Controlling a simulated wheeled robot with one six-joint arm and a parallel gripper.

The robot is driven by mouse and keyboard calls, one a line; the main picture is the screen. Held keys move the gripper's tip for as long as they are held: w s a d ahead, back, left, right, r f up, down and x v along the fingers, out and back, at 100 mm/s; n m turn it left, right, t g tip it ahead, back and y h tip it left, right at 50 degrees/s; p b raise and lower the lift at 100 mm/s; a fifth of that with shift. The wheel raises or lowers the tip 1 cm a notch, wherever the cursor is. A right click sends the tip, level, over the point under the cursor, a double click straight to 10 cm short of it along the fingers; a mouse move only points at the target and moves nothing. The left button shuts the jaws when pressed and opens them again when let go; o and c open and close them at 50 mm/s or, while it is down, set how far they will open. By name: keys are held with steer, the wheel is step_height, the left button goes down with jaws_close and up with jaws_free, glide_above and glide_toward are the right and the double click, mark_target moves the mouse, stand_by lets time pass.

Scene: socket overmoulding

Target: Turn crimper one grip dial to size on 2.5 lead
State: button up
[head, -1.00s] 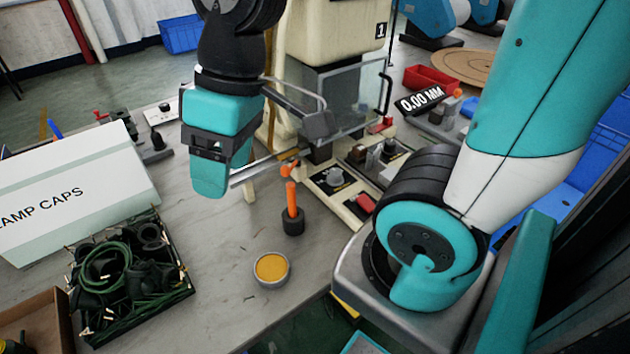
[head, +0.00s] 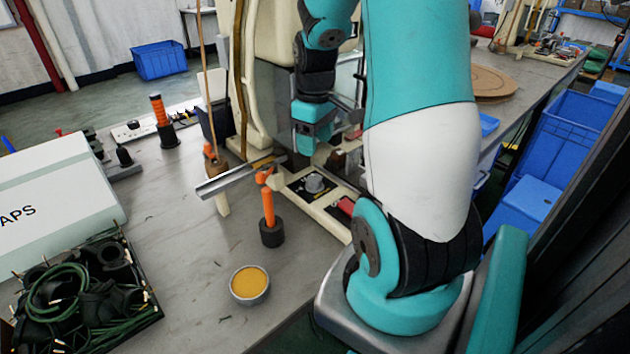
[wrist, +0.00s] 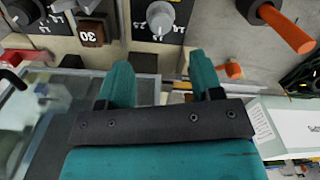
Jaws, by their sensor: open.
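Crimper one is the beige machine (head: 280,35) with a clear guard. On its front base a round grey dial (head: 314,183) sits on a black plate with markings. In the wrist view this grey dial (wrist: 160,17) shows at the top centre, with numbers around it too small to read surely. My gripper (wrist: 160,78) is open and empty, its two teal fingers pointing toward the dial but apart from it. No lead is seen in my gripper.
A brown block marked 30 (wrist: 90,33) and another knob (wrist: 22,12) lie left of the dial in the wrist view. An orange-handled tool (head: 268,210) stands in front. A cup (head: 250,285), a tray of green leads (head: 75,300) and a box (head: 50,195) are left.

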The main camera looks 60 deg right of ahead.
mark_target(315, 177)
step_height(315, 177, down, 11)
steer(key=shift+r+b, duration=0.1)
steer(key=shift+b, duration=0.5)
steer(key=c, duration=0.9)
